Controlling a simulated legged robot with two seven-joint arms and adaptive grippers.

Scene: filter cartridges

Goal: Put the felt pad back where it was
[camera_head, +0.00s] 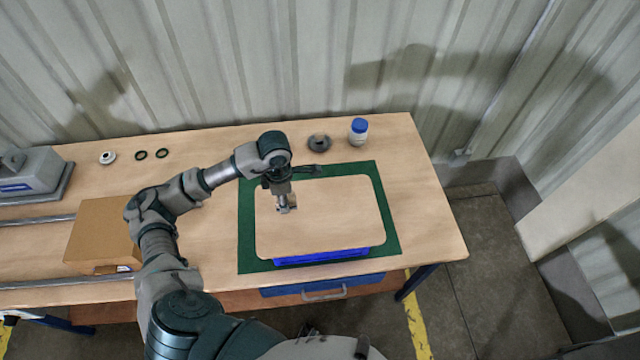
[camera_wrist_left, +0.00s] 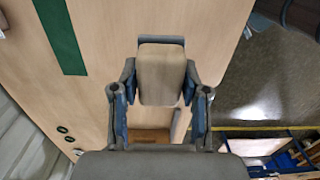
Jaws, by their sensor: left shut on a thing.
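My left gripper (camera_head: 287,206) is over the left part of a large tan board with rounded corners (camera_head: 335,215). In the left wrist view its fingers (camera_wrist_left: 161,85) are shut on a small tan block with a grey strip along its far edge (camera_wrist_left: 161,75). I take this block as the felt pad, but its material is not clear. In the head view the gripper mostly hides it. The board is above a green mat (camera_head: 246,245), with a blue edge (camera_head: 335,255) showing under its front side. My right gripper is not in view.
A grey cup-like part (camera_head: 319,143) and a white bottle with a blue cap (camera_head: 359,131) stand at the back. Small rings (camera_head: 141,155) lie at the back left. A brown box (camera_head: 98,232) and a grey device (camera_head: 35,175) are at the left. The table's right end is clear.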

